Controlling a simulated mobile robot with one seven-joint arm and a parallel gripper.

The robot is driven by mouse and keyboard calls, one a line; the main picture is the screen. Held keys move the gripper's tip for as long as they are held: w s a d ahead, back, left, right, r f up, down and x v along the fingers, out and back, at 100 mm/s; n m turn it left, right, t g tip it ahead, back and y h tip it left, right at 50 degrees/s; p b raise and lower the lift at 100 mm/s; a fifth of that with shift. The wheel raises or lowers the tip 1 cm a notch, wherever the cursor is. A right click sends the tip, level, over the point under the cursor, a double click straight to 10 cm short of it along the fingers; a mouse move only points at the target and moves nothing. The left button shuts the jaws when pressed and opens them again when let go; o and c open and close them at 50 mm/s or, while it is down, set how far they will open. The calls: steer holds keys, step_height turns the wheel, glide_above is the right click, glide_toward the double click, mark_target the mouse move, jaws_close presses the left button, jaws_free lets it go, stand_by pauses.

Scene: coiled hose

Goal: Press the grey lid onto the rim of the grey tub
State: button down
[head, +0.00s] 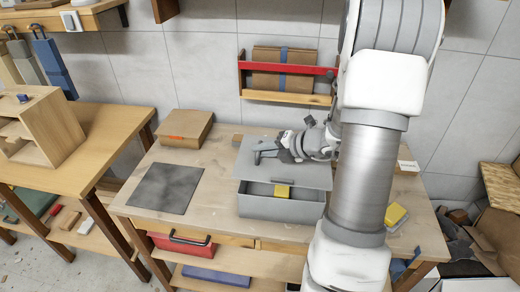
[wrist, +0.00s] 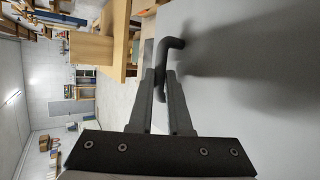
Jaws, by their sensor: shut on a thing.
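The grey lid (head: 315,172) is over the grey tub (head: 265,208) on the workbench. A gap shows between the lid's front edge and the tub's front wall, so the lid is not flush there; its back edge is harder to judge. My gripper (head: 262,154) is shut on the lid's dark bent handle, lying sideways over the lid. In the wrist view my gripper (wrist: 168,78) has its two fingers around the handle (wrist: 172,44), and the lid's plain face (wrist: 260,90) fills the right side. Most of the tub's inside is hidden by the lid.
A dark flat mat (head: 166,188) and a cardboard box (head: 184,130) lie left of the tub. A yellow sponge-like block (head: 396,215) is at the right. A red-fronted wall rack (head: 290,68) hangs behind.

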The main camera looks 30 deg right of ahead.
mark_target(268, 163)
steer(key=shift+r+p, duration=0.2)
steer(key=shift+p, duration=0.4)
steer(key=shift+f+b, duration=1.95)
steer(key=shift+f, duration=0.8)
steer(key=shift+f+b, duration=0.6)
steer(key=shift+f, duration=0.3)
steer(key=shift+s+f, duration=0.15)
steer(key=shift+f, duration=0.1)
steer(key=c, duration=0.8)
jaws_free()
steer(key=p+v, duration=0.1)
steer(key=v, duration=0.7)
steer(key=r+p+v, duration=0.1)
steer(key=v, duration=0.8)
steer(key=shift+a+r+p, duration=0.1)
steer(key=shift+a+p, duration=0.05)
steer(key=shift+p, duration=0.2)
